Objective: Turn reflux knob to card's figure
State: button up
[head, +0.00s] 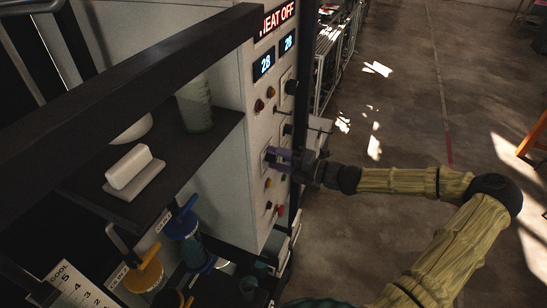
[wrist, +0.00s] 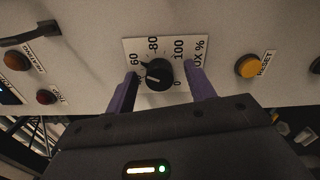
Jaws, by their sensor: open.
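The reflux knob (wrist: 159,75) is round and black, on a white dial plate (wrist: 182,48) marked 60, 80, 100 and 0, with "UX %" legible beside it. A black nub at the knob's upper left points roughly toward the 60. My gripper (wrist: 160,72) is open, with one purple finger on each side of the knob. Whether the fingers touch it I cannot tell. In the head view my gripper (head: 275,157) is at the panel's front face and hides the knob. I cannot make out a card with a set figure.
The panel (head: 258,105) carries "HEAT OFF" and two displays reading 28. A yellow reset button (wrist: 247,67) sits right of the knob; a red button (wrist: 46,97) is left. A dark shelf (head: 205,150) holds a white block (head: 131,170). A "COOL" scale (head: 75,285) shows lower left. Open floor lies right.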

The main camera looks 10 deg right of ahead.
jog(key=v, duration=0.7)
dwell(0.4)
jog(key=b+v, duration=0.6)
jog(key=v, duration=1.1)
jog(key=shift+s+d, duration=0.1)
jog(key=shift+d, duration=0.05)
